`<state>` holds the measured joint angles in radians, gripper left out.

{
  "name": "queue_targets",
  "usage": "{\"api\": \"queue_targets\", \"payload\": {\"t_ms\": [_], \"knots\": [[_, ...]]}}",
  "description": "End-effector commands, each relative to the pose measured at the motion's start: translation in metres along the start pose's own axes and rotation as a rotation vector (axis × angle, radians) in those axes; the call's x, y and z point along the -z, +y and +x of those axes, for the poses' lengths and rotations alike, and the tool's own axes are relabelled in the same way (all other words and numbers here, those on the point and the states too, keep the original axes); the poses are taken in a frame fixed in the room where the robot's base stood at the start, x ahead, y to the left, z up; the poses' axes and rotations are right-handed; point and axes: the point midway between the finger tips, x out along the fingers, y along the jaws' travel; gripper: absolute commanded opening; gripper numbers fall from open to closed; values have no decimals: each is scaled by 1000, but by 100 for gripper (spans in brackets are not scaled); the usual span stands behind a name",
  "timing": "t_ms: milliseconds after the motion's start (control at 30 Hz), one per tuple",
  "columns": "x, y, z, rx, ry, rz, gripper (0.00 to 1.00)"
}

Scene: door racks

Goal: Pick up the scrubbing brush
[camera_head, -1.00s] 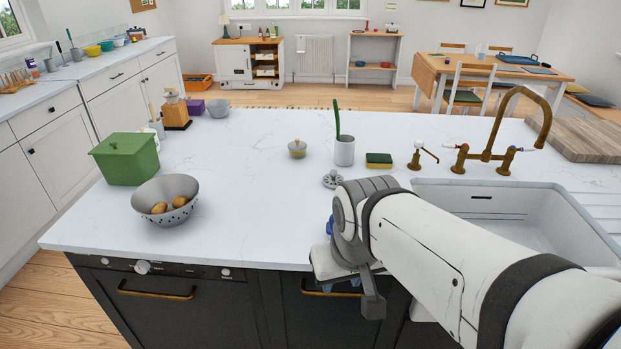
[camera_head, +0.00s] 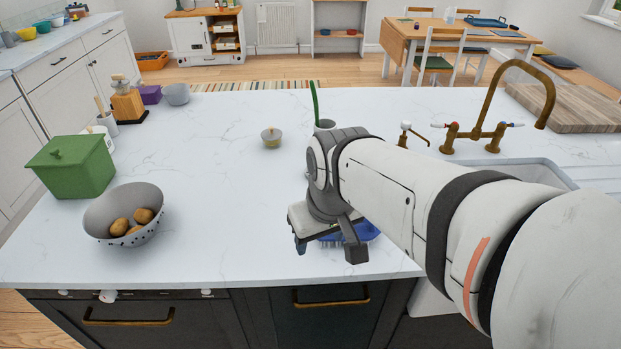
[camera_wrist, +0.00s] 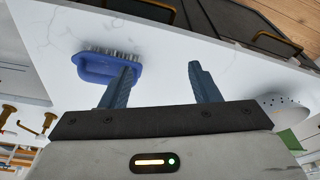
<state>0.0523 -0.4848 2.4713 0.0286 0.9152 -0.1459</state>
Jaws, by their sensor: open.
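The scrubbing brush has a blue body and pale bristles. In the wrist view the brush (camera_wrist: 107,68) lies on its side on the white counter, at upper left, beside and partly behind the left finger. My gripper (camera_wrist: 161,72) is open with nothing between its fingers. In the head view the blue brush (camera_head: 362,232) shows near the counter's front edge, partly hidden by my wrist and gripper. Whether the left finger touches it I cannot tell.
A grey colander (camera_head: 104,218) with potatoes and a green box (camera_head: 72,167) stand to the left. A sink (camera_head: 530,172) is at right. The counter's middle left is clear.

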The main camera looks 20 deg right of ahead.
Motion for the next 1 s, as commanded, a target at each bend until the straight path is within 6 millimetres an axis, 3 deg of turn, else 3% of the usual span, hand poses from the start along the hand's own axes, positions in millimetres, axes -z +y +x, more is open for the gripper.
{"api": "queue_targets", "payload": {"t_ms": [233, 500, 700, 833, 1000], "knots": [[32, 32, 23, 111, -77, -346, 76], [64, 86, 57, 285, -28, -778, 76], [76, 123, 78, 363, 70, -1018, 76], [79, 136, 86, 384, 115, -1106, 76], [80, 137, 97, 392, 136, -1146, 76]]}}
